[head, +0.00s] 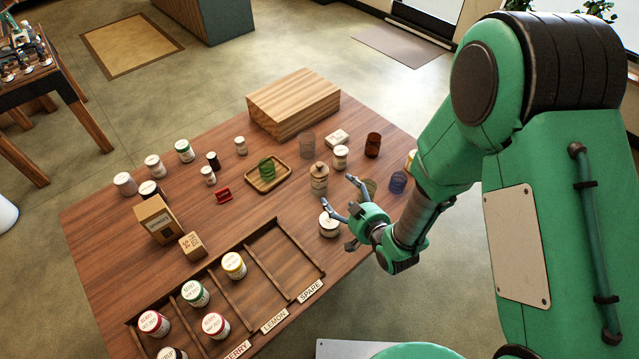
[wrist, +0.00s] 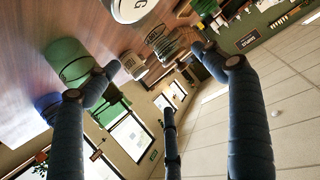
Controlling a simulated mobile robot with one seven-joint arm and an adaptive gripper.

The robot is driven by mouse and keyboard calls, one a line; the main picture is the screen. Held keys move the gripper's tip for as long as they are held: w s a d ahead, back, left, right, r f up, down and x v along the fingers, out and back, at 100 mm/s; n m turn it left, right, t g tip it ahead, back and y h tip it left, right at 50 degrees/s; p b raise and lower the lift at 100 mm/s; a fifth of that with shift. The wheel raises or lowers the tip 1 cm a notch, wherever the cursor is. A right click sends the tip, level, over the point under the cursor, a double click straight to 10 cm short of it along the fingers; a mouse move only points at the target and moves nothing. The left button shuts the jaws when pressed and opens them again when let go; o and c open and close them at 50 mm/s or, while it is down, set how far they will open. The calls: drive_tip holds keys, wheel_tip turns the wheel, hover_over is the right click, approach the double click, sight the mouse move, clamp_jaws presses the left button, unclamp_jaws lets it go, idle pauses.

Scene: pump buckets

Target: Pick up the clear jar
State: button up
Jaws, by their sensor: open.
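A clear, see-through jar (head: 307,145) stands upright on the wooden table, in front of the wooden block and left of a white box. My gripper (head: 338,192) is open and empty near the table's right side. It is nearer the camera than the clear jar, with a beige lidded jar (head: 319,178) between them. In the wrist view, the open fingers (wrist: 155,60) have nothing between them. I cannot pick out the clear jar for sure in that view.
A white-lidded jar (head: 329,224) stands close beside my gripper. Green (head: 368,187), blue (head: 397,182) and brown (head: 372,145) glasses stand to the right. The wooden block (head: 293,104) is behind. A divided tray (head: 325,272) lies in front. A small tray (head: 285,181) holds a green glass.

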sight(326, 179)
drive_tip(key=shift+b+x, duration=0.65)
drive_tip(key=shift+x, duration=3.55)
drive_tip(key=shift+f, duration=0.1)
drive_tip(key=shift+b+x, duration=0.65)
drive_tip(key=shift+x, duration=1.95)
drive_tip(key=shift+a, duration=0.1)
drive_tip(key=c, duration=1.5)
